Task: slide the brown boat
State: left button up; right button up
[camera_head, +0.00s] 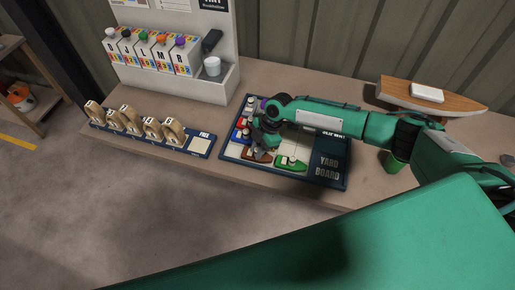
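The yard board (331,172), a dark blue tray with a pale grid, lies on the bench. The brown boat (257,157) is small and sits at the board's front edge, left of a green boat (291,163). My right gripper (259,146) points down over the brown boat from behind. Its fingers are small and dark here, and I cannot tell whether they touch the boat or how far apart they are. The forearm hides the back and middle of the board. My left gripper is out of view.
A blue piece (241,135) and a red piece (245,122) are on the board's left side. Bench is clear in front.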

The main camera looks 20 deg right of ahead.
grip_shut()
jog(key=w+a+b, duration=0.2)
jog(key=a, duration=0.1)
jog(key=w+a+b, duration=0.1)
jog(key=a, duration=0.1)
jog(key=shift+w+a+f+b, duration=0.1)
jog(key=shift+w+a+b, duration=0.1)
jog(key=shift+w+b, duration=0.15)
jog(key=shift+r, duration=0.2)
jog(key=o, duration=0.5)
grip_release()
jog(key=shift+o, duration=1.3)
jog(key=shift+w+a, duration=0.1)
jog(key=shift+a, duration=0.05)
